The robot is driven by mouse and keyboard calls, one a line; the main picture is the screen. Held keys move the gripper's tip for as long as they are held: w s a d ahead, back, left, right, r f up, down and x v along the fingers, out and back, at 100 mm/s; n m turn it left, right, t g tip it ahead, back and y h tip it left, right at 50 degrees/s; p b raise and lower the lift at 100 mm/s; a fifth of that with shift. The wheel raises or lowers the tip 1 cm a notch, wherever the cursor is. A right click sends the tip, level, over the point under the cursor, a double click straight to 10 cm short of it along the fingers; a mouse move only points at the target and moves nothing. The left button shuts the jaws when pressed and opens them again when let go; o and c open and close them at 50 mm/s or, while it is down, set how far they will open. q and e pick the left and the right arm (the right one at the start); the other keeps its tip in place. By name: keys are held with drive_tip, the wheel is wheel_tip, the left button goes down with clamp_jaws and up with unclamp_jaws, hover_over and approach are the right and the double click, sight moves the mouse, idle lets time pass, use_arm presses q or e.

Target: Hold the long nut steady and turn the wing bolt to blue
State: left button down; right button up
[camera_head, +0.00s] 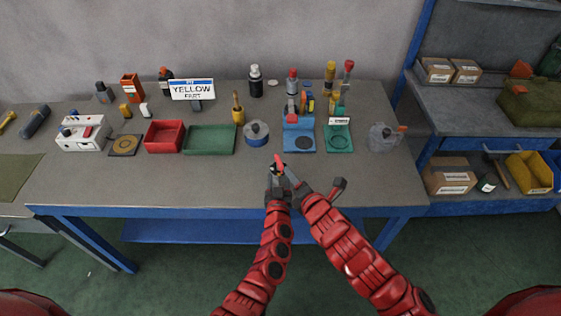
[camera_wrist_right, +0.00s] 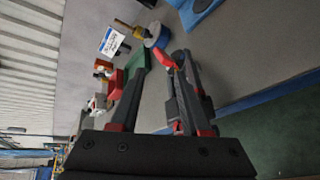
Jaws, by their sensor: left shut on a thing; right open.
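A small red piece (camera_head: 279,160), which looks like the wing bolt, stands up above the front middle of the bench. It also shows in the right wrist view (camera_wrist_right: 166,60), beyond my right fingers. My left gripper (camera_head: 274,178) is shut just below it, on what seems to be the long nut, mostly hidden by the fingers. My right gripper (camera_head: 286,172) comes in from the right close beside it. In the right wrist view its two fingers (camera_wrist_right: 153,85) are apart, with the red piece near the tips; I cannot tell whether they touch it.
On the bench (camera_head: 110,185) stand a red tray (camera_head: 164,148), a green tray (camera_head: 209,151), a round blue-sided container (camera_head: 256,141), a blue stand (camera_head: 298,148) and a teal stand (camera_head: 338,151). A sign (camera_head: 192,89) reads "YELLOW PART". The bench front is clear.

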sight(280, 161)
drive_tip(key=w+a+f+m, duration=0.1)
drive_tip(key=w+m, duration=0.2)
drive_tip(key=m, duration=0.4)
drive_tip(key=w+a+f+m, duration=0.1)
drive_tip(key=w+m, duration=0.3)
drive_tip(key=m, duration=0.4)
drive_tip(key=w+a+f+m, duration=0.2)
drive_tip(key=w+m, duration=0.1)
drive_tip(key=m, duration=0.5)
drive_tip(key=shift+w+a+f, duration=0.1)
drive_tip(key=shift+w+f, duration=0.05)
drive_tip(key=shift+f, duration=0.05)
clamp_jaws()
